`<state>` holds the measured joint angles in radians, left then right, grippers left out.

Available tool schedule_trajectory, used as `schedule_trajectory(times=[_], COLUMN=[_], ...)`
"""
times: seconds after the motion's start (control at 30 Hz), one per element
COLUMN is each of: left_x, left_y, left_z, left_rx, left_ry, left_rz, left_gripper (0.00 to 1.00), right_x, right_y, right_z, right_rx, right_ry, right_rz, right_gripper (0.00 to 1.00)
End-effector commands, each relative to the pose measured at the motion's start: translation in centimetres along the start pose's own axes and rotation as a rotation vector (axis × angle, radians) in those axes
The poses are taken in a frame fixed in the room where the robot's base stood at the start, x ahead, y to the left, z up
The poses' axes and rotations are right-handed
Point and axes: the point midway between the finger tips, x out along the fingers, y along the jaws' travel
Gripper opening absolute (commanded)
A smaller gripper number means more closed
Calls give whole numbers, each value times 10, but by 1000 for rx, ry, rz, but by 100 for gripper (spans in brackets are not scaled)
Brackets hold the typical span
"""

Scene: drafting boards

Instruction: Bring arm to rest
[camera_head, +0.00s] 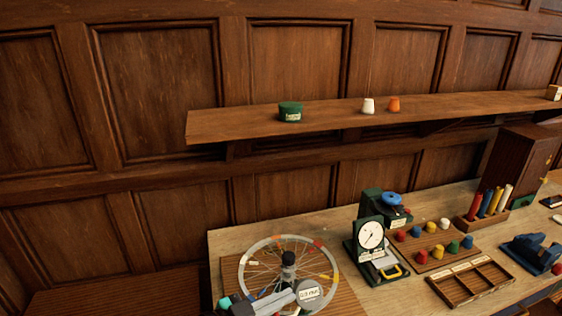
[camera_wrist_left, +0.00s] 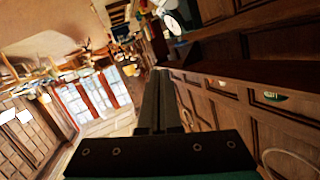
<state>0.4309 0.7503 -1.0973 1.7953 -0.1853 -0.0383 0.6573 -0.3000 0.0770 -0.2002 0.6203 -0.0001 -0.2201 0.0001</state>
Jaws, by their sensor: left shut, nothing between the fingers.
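My left gripper (camera_head: 288,297) is low in the head view, in front of the spoked wheel (camera_head: 333,264) at the desk's left end. It points right and covers part of the wheel. In the left wrist view its two dark fingers (camera_wrist_left: 160,80) lie together, shut and empty, with a teal strip at their base. I cannot tell how far it is above the desk. My right gripper is in neither view.
Right of the wheel are a dial gauge (camera_head: 371,236), a board of coloured pegs (camera_head: 433,247) and a compartment tray (camera_head: 470,284).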

Motion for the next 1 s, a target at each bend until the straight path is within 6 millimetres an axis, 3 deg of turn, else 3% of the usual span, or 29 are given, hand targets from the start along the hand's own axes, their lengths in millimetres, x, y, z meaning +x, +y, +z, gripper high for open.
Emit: schedule_trajectory(times=[0.03, 0.17, 0.37, 0.7, 1.0], left_x=[4, 2, -31, -144, -230], left_y=[8, 10, 10, 48, 99], left_z=[-6, -11, 10, 78, 106], left_rx=[-40, -124, -285, -561, -728], left_ry=[-9, -85, -295, -762, -1062], left_rz=[-49, -188, -362, -482, -461], left_gripper=[0, 0, 0, 0, 0], right_x=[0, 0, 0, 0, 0], right_y=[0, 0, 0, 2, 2], right_z=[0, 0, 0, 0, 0], right_rx=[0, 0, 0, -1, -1], right_ry=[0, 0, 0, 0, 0], right_rz=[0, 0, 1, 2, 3], right_gripper=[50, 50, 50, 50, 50])
